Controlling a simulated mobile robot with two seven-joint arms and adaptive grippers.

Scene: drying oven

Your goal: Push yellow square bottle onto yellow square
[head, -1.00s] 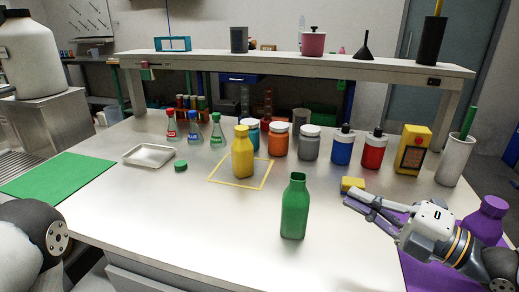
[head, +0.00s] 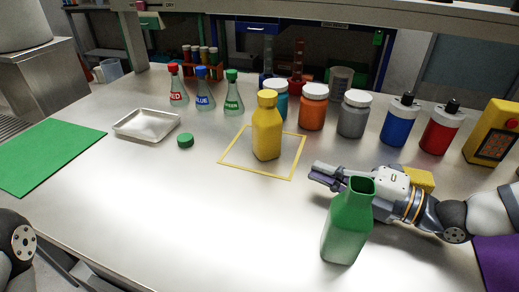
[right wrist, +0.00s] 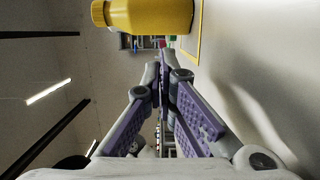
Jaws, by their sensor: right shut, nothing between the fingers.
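The yellow square bottle (head: 266,130) stands upright inside the yellow square outline (head: 230,165) on the table, with outline showing on both sides of its base. In the right wrist view the yellow bottle (right wrist: 150,17) lies sideways across the top, beside part of the yellow outline (right wrist: 199,30). My right gripper (head: 316,174) is shut and empty, pointing left, a little to the right of the outline and apart from the bottle. Its fingers meet in the right wrist view (right wrist: 165,65). My left gripper is out of view.
A green open bottle (head: 342,235) stands in front of my right gripper, hiding part of it. A yellow block (head: 418,178) lies behind the gripper. Jars (head: 312,108) stand behind the yellow bottle, and a green cap (head: 185,141) lies left.

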